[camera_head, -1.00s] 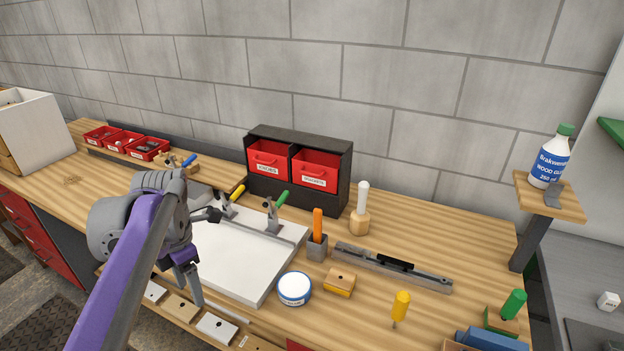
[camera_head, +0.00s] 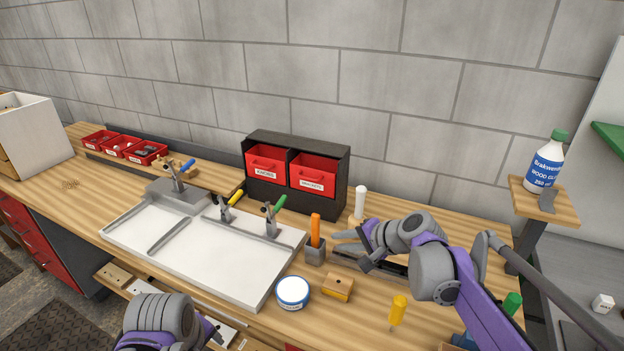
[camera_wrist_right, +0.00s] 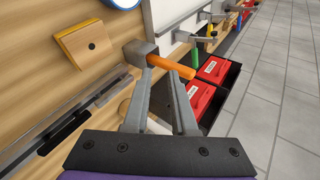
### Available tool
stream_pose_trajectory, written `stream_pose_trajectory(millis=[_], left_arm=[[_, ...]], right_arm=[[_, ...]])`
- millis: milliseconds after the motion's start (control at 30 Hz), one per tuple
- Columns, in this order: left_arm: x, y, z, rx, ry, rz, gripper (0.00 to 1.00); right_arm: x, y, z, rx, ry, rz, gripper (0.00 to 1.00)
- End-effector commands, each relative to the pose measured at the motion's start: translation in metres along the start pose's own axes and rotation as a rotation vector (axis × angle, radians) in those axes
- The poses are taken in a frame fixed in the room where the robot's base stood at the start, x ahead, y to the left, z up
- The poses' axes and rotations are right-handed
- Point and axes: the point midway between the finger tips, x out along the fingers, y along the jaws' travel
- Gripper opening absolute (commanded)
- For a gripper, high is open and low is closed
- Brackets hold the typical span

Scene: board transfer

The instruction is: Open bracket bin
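The black bin cabinet (camera_head: 320,206) stands at the back of the bench against the wall. It holds two red bins, a left one (camera_head: 262,164) and a right one (camera_head: 313,173), both closed. The right bin's label seems to read brackets, though it is small. My right gripper (camera_head: 342,240) is open and empty, in front of and to the right of the cabinet, near the orange handle. In the right wrist view its fingers (camera_wrist_right: 160,70) are apart, and the red bins (camera_wrist_right: 200,100) lie beyond them. My left gripper (camera_head: 215,335) is low at the bottom edge, its fingers mostly hidden.
An orange-handled tool (camera_head: 315,230) stands in a grey holder between the right gripper and the cabinet. A white-handled mallet (camera_head: 361,202) stands right of the cabinet. A white board (camera_head: 200,245) with clamps lies left. A round tin (camera_head: 293,291) and wooden block (camera_head: 338,288) sit in front.

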Motion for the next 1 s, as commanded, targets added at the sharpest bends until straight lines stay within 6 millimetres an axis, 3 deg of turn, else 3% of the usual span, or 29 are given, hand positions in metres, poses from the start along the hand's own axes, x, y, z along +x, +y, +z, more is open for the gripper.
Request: stream_pose_trajectory(millis=[33, 200, 400, 533, 733, 1000], left_arm=[[0.004, -0.007, 0.009, 0.108, 0.013, 0.021, 0.67], [0.022, -0.029, 0.036, 0.503, 0.073, 0.081, 0.67], [0.039, -0.048, 0.057, 0.839, 0.145, 0.116, 0.67], [0.045, -0.053, 0.063, 0.941, 0.169, 0.122, 0.67], [0.042, -0.052, 0.063, 0.968, 0.178, 0.125, 0.67], [0.031, -0.045, 0.058, 0.965, 0.185, 0.129, 0.67]], right_arm=[[0.014, -0.017, -0.021, 0.066, -0.009, -0.050, 0.25], [0.053, -0.063, -0.079, 0.300, -0.056, -0.226, 0.25], [0.083, -0.088, -0.127, 0.500, -0.109, -0.376, 0.25], [0.090, -0.093, -0.141, 0.559, -0.128, -0.421, 0.25], [0.106, -0.102, -0.143, 0.571, -0.135, -0.432, 0.25], [0.151, -0.126, -0.142, 0.569, -0.135, -0.431, 0.25]])
